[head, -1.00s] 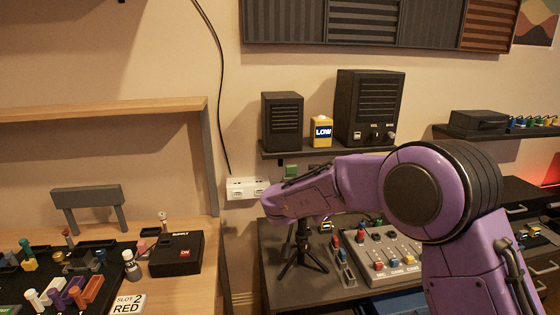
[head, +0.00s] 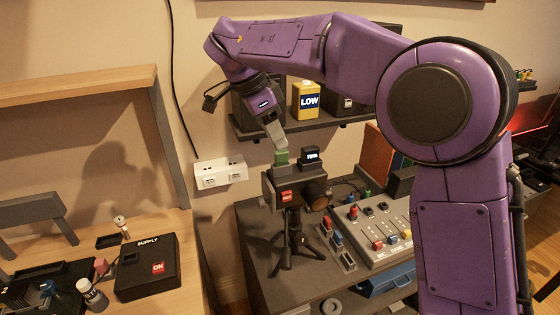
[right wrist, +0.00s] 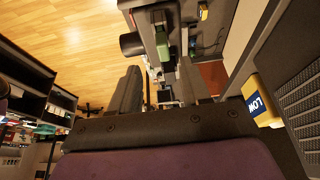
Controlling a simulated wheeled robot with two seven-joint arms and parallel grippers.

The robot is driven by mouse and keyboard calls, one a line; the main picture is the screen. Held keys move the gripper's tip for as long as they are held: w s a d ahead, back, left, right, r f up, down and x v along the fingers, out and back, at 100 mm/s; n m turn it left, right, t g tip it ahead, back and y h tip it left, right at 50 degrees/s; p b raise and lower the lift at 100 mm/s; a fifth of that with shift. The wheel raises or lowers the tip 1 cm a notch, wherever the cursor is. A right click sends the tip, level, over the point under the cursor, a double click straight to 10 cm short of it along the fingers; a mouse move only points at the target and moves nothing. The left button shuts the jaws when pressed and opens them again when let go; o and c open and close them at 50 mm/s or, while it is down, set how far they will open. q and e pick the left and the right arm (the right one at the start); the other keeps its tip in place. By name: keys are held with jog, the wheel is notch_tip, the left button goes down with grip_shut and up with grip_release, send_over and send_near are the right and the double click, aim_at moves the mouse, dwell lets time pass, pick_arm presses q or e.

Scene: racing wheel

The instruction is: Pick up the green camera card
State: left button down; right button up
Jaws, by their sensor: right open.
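The green camera card (head: 281,157) stands upright, partly sunk in the top of a black camera (head: 263,185) on a tripod. It also shows in the right wrist view (right wrist: 163,45), beyond and between my fingers. My right gripper (head: 275,137) points down just above the card in the head view, and its fingertips look close to it. In the right wrist view my right gripper (right wrist: 158,80) has its two grey fingers apart, with nothing held between them. I cannot tell the exact gap between fingertips and card. My left gripper is not in view.
A dark block (head: 309,156) stands beside the card on the camera. A shelf with a yellow LOW battery (head: 306,100) is behind my gripper. A mixer panel (head: 375,228) lies at right. A white outlet (head: 220,172) is on the wall, and a supply box (head: 148,266) sits at left.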

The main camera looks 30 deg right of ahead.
aim_at(282, 152)
jog(key=x, duration=0.3)
jog(key=w+x, duration=0.1)
jog(key=x, duration=0.2)
jog(key=shift+w+a+f, duration=0.1)
jog(key=shift+w+f, duration=0.05)
jog(key=shift+f, duration=0.1)
jog(key=shift+s+r, duration=0.15)
jog(key=shift+s, duration=0.3)
jog(key=c, duration=0.4)
jog(key=shift+w, duration=0.15)
grip_shut()
